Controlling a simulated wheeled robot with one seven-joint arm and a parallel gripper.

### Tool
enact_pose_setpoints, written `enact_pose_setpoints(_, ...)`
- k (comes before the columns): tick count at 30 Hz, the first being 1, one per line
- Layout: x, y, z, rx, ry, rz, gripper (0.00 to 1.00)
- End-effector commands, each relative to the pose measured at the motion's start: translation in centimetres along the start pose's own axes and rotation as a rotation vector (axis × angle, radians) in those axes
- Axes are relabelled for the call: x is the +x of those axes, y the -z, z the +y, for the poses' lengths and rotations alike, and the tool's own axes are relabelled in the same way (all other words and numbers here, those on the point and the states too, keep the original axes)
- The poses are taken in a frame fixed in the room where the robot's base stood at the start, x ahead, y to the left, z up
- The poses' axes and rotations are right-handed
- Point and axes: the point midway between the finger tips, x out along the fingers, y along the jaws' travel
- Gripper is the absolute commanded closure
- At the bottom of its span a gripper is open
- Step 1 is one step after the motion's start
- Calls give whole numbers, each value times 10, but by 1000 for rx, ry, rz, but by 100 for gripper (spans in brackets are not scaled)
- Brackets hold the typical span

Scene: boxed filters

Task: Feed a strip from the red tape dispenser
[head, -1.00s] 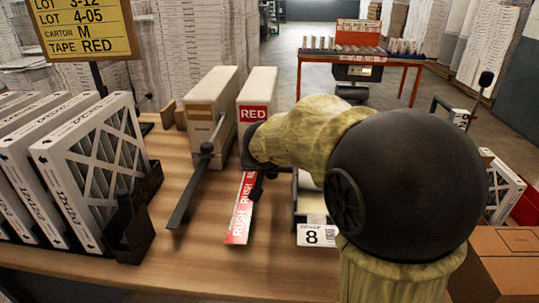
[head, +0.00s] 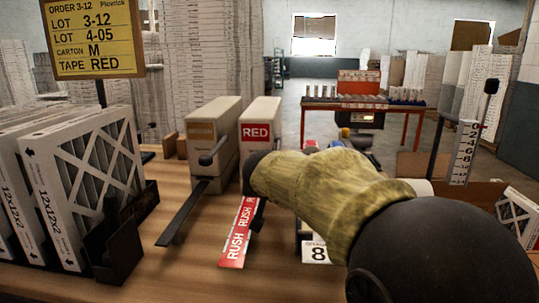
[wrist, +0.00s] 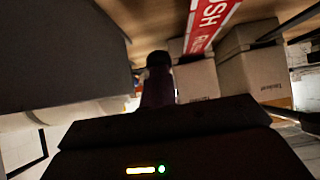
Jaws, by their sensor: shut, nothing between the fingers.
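The red tape dispenser (head: 260,112) is a tall pale box with a RED label, standing on the bench left of centre in the head view. A red and white RUSH strip (head: 238,235) sticks out of its front towards me; it also shows in the wrist view (wrist: 212,16). My gripper (head: 258,178) is at the front of this dispenser, above the strip's inner end, and partly hidden by my sleeved arm. Its dark fingers (wrist: 158,75) look closed and empty in the wrist view, close beside the strip. Whether it touches the dispenser's lever is hidden.
A second dispenser (head: 212,122) with a tan label and a long black lever (head: 185,212) stands just left. Boxed filters (head: 80,175) stand in a black rack at left. A yellow order sign (head: 92,38) reads TAPE RED. Bare bench lies in front.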

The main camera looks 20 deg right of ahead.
Motion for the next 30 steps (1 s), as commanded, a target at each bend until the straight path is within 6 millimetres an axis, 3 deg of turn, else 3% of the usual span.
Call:
enact_pose_setpoints(17, 2, -4, 2, -2, -9, -12, 100)
enact_pose_setpoints(23, -20, 9, 1, 2, -5, -3, 100)
enact_pose_setpoints(30, -67, 19, 0, 4, -3, 6, 100)
